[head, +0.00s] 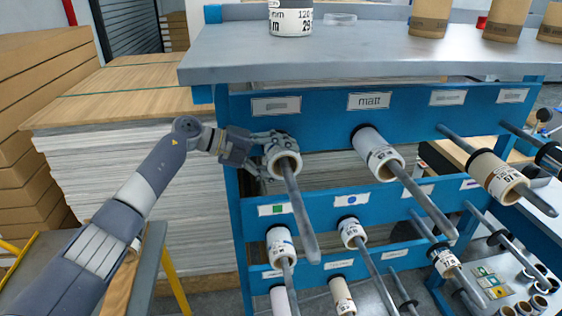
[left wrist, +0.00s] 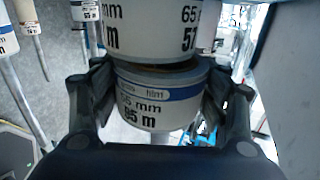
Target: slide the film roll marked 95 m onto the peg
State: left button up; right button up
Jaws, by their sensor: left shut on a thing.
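The film roll marked 95 m (left wrist: 155,105) is white with a blue band and sits between the fingers of my left gripper (left wrist: 165,100) in the left wrist view. In the head view my left gripper (head: 268,154) is shut on this roll (head: 273,157) at the upper left of the blue rack. A grey peg (head: 302,220) comes out of the roll's brown core towards me, so the roll appears to be around the peg. How far on it sits is hard to tell. My right gripper is not in view.
Another white roll (left wrist: 140,28), marked 57 with its last part cut off, is close to the held roll in the wrist view. The matt peg (head: 425,205) to the right carries a roll (head: 372,146). A lower roll (head: 279,242) hangs below. Stacked sheets (head: 130,180) stand left.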

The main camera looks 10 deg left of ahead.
pick_arm(q)
jog(key=o, duration=1.2)
